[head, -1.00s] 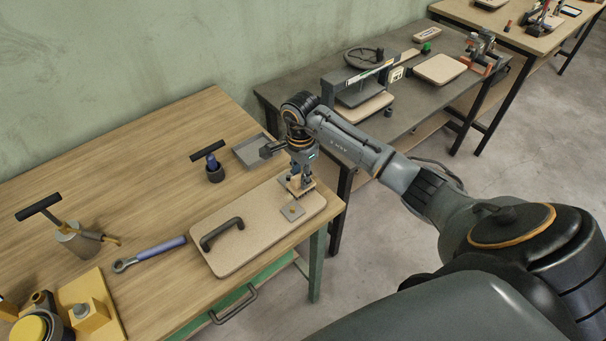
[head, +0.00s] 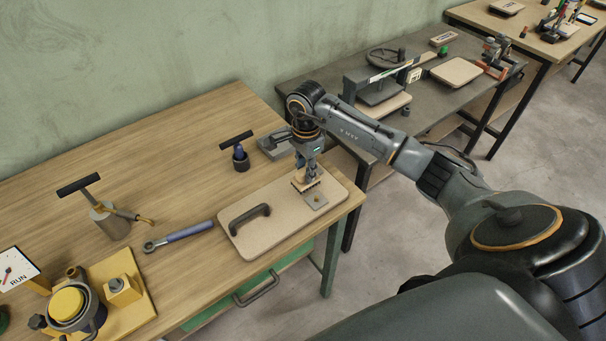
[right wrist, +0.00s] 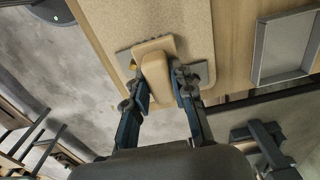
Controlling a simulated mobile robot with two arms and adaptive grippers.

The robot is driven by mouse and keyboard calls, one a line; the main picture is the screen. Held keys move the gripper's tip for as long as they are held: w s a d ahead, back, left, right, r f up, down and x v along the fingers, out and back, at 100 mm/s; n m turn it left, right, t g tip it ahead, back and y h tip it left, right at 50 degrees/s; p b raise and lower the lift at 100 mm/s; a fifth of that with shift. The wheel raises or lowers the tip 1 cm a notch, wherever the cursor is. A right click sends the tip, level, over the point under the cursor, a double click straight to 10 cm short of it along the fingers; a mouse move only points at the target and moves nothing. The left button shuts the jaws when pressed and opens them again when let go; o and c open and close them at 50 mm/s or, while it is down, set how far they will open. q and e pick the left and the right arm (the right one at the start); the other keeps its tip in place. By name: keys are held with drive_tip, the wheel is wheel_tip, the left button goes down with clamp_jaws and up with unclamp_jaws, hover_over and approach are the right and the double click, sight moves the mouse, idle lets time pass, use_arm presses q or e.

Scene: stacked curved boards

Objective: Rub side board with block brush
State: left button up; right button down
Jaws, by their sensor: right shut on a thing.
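The tan board (head: 270,228) lies flat on the near right part of the wooden bench, with a dark handle (head: 249,217) at its left. A small grey plate (head: 316,202) with a brass-coloured spot lies on its right part. My right gripper (head: 309,174) is shut on the block brush (head: 303,185), over the board beside the plate. In the right wrist view the fingers (right wrist: 163,94) grip the brush's tan block (right wrist: 155,72) from both sides, and it hides much of the plate (right wrist: 126,60). I cannot tell whether the bristles touch. My left gripper is not in view.
A grey tray (head: 268,150) is behind my right gripper, partly hidden. A dark cup with a T-handled tool (head: 240,160) stands behind the board. A blue-handled wrench (head: 185,233) lies to its left. A grey bench (head: 440,100) with equipment stands at the right.

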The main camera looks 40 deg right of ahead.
drive_tip(key=shift+d+r+p, duration=0.2)
drive_tip(key=shift+r+p, duration=0.2)
drive_tip(key=shift+r, duration=0.55)
drive_tip(key=shift+a+r+p, duration=0.2)
drive_tip(key=shift+r+p, duration=0.15)
drive_tip(key=shift+r, duration=0.95)
